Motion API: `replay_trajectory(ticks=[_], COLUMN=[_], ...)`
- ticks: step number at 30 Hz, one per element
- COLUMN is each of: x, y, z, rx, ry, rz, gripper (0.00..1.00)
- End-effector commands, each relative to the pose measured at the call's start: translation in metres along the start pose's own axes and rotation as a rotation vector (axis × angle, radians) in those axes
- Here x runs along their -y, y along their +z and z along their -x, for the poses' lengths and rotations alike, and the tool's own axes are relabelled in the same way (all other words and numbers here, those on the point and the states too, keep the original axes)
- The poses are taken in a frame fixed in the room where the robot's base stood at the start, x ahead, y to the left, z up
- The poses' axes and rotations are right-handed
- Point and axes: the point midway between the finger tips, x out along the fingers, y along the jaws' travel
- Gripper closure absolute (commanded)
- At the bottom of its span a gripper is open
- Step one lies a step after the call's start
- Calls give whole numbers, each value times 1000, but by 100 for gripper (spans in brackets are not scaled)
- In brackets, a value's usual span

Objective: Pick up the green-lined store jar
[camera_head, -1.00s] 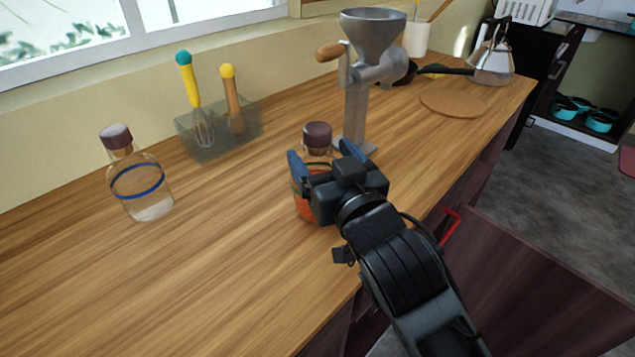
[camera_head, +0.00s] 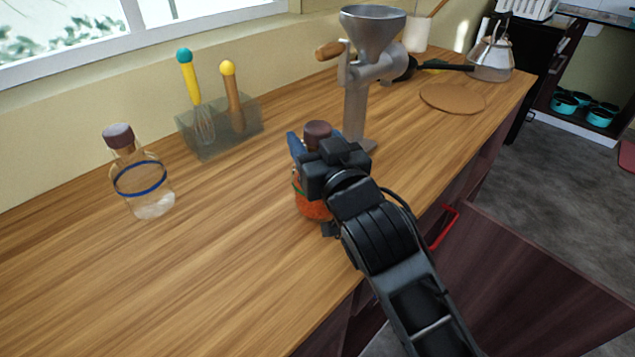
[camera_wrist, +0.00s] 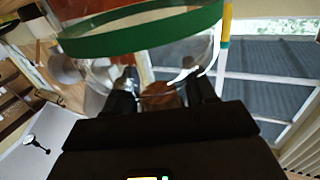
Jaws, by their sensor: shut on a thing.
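The green-lined store jar (camera_head: 312,207) is clear, with orange-red contents, a green band and a brown cap (camera_head: 317,130). It is upright at the counter's middle, partly hidden behind my gripper. My gripper (camera_head: 318,152) is shut on the jar's upper part, just below the cap, with a blue finger showing on the left side. In the wrist view the jar's green band (camera_wrist: 145,35) crosses the top, and the gripper's dark fingers (camera_wrist: 162,92) sit on both sides of the neck. I cannot tell whether the jar's base touches the counter.
A clear bottle with a blue band (camera_head: 140,180) stands to the left. A holder with a whisk and brush (camera_head: 222,130) is behind. A metal grinder (camera_head: 358,105) stands close behind the jar on the right. A round board (camera_head: 453,98) and kettle (camera_head: 491,60) are further right.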

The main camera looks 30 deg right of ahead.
Motion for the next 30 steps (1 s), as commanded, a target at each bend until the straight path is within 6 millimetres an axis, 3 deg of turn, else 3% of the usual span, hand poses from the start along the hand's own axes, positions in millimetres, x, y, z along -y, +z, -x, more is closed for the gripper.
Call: replay_trajectory(ticks=[2,12,30], x=[0,0,0], y=[0,0,-3], z=[0,0,0], rx=[0,0,-5], ry=[0,0,0], rz=[0,0,0], gripper=[66,99,100])
